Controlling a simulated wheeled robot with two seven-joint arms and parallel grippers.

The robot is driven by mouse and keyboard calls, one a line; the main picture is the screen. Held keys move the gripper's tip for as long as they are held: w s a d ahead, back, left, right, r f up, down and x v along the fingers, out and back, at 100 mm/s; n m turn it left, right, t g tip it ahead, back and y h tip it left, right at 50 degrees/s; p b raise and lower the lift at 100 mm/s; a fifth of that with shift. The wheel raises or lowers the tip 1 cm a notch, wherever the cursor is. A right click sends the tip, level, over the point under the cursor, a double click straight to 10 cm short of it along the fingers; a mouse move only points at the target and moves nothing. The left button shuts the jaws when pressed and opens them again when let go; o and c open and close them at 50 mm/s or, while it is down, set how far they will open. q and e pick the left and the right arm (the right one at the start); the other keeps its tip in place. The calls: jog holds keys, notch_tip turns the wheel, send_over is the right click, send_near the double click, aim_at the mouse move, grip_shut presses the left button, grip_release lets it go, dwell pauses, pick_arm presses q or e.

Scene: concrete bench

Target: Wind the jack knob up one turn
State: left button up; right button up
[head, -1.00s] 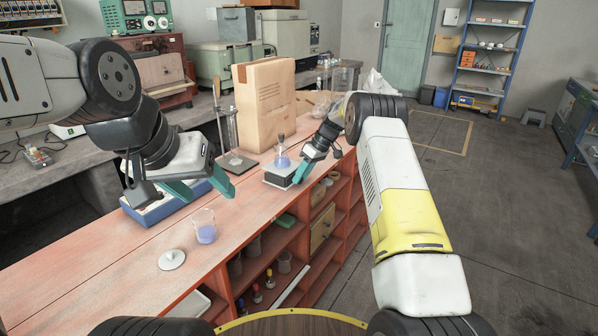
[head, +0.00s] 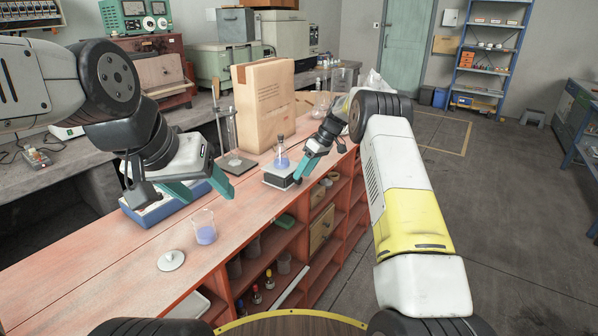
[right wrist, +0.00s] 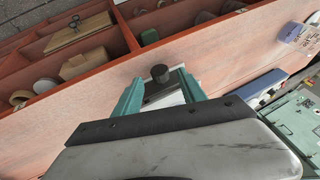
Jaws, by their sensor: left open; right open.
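The lab jack (head: 278,178) is a low grey and dark stand near the bench's front edge in the head view. A flask with blue liquid (head: 282,160) stands upright on it. In the right wrist view the jack's black round knob (right wrist: 160,73) shows between the teal fingers of my right gripper (right wrist: 160,80). That gripper (head: 301,170) is open around the knob, at the jack's right side; whether a finger touches it I cannot tell. My left gripper (head: 203,191) is open and empty over the bench, left of the jack.
A beaker with blue liquid (head: 204,228) and a white lid-like disc (head: 171,261) stand at the left front. A blue-based device (head: 150,208) lies under my left gripper. A cardboard box (head: 264,108) and a stand (head: 233,160) are behind the jack.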

jog(key=v, duration=0.5)
jog(key=shift+r, duration=0.2)
jog(key=shift+d, duration=0.1)
jog(key=a+f+t+h, duration=0.1)
jog(key=f, duration=0.1)
jog(key=a+f+t, duration=0.1)
jog(key=f, duration=0.1)
jog(key=a+f+t+h, duration=0.1)
jog(key=a+f, duration=0.1)
jog(key=shift+s+f+n+h, duration=0.3)
jog(key=shift+f+n, duration=0.1)
dwell(0.4)
grip_shut()
